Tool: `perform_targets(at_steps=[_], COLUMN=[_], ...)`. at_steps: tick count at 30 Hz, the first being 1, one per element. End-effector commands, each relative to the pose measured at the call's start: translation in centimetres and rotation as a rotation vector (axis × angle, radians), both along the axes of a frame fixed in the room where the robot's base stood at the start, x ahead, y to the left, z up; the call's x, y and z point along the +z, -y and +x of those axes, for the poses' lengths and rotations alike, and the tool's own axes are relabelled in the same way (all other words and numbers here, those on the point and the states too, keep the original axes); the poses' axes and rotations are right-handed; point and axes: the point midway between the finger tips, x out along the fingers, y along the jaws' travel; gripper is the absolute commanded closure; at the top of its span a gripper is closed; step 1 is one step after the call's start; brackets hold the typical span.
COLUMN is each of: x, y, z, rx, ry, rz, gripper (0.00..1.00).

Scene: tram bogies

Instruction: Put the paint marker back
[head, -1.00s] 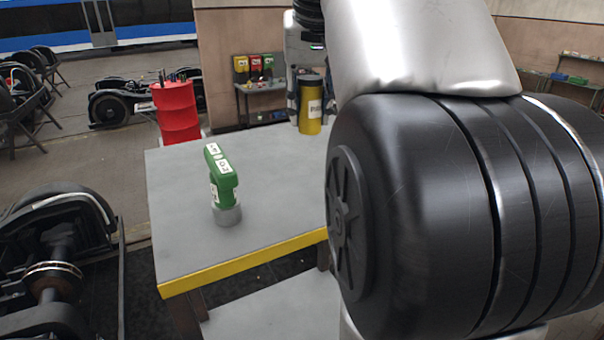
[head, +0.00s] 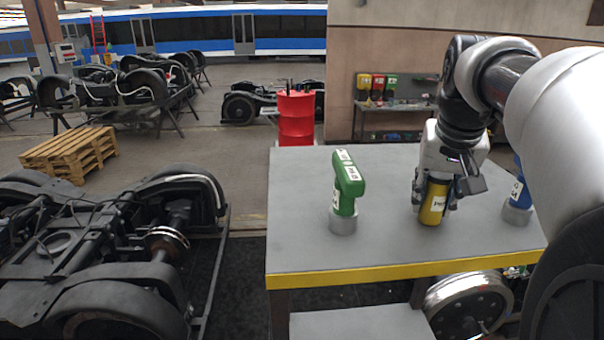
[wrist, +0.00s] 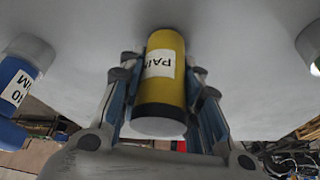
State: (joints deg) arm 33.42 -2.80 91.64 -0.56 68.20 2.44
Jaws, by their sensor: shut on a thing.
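The paint marker (head: 433,203) is a yellow cylinder with a white label, its letters partly readable as "PAI". It is upright over the right part of the grey table (head: 390,245). My gripper (head: 436,196) comes down from above and is shut on it, with a finger on each side. In the wrist view the marker (wrist: 160,90) lies between the fingers of my gripper (wrist: 163,85), its lower end close to the table top. I cannot tell whether it touches. I see no holder around its lower end.
A green tool (head: 347,185) stands in a round grey holder left of the marker. A blue tool (head: 520,192) stands in a similar holder to the right, partly behind my arm. The table has a yellow front edge (head: 400,276). A red drum (head: 296,118) stands behind it.

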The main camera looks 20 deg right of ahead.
Motion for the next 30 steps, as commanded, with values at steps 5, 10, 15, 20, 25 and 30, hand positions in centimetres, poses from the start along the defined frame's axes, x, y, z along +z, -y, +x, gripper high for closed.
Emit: perform_targets(at_steps=[5,10,15,20,25,30], x=[-0.4,-0.4,-0.3,-0.3,-0.1,1.7], y=[0.0,0.0,0.0,0.0,0.0,-0.3], z=[0.0,0.0,0.0,0.0,0.0,-0.5], rx=[0.000,0.000,0.000,0.000,0.000,0.000], ry=[0.000,-0.001,-0.001,-0.001,-0.001,0.002], rz=[0.000,0.001,0.001,0.001,0.001,-0.002], gripper=[0.95,0.59,0.48,0.48,0.48,0.48])
